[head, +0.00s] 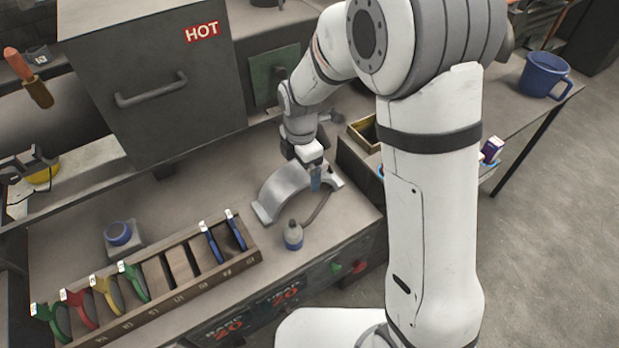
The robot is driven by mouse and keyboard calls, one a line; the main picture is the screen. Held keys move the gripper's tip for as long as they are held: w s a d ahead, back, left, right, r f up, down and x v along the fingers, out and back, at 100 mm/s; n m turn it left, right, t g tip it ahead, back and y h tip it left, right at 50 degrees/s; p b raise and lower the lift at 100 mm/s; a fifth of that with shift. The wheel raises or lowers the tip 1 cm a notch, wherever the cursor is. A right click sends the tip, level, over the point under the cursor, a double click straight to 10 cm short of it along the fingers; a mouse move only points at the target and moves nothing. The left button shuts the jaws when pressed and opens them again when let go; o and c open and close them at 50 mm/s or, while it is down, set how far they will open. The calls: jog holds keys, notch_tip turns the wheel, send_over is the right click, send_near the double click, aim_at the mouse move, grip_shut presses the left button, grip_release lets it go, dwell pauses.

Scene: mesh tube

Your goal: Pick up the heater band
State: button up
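A grey metal half-ring, which looks like the heater band (277,190), stands arched on the bench below the HOT cabinet. A flat foot shows at its left end. A dark cable runs from near its right side to a small grey-and-blue bottle-like piece. My gripper (316,176) is at the right part of the arch, pointing down. A blue-grey piece shows just under it, and I cannot tell if it is a fingertip or part of the band. The fingers are too small and partly hidden, so I cannot tell whether they touch or hold the band.
A wooden rack (165,285) with coloured-handled tools and blue pieces runs along the front edge. A blue round piece (118,234) sits behind it. The HOT cabinet (150,90) stands behind. A blue mug (544,75) stands on the right bench.

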jog(key=shift+w, duration=0.1)
jog(key=c, duration=1.6)
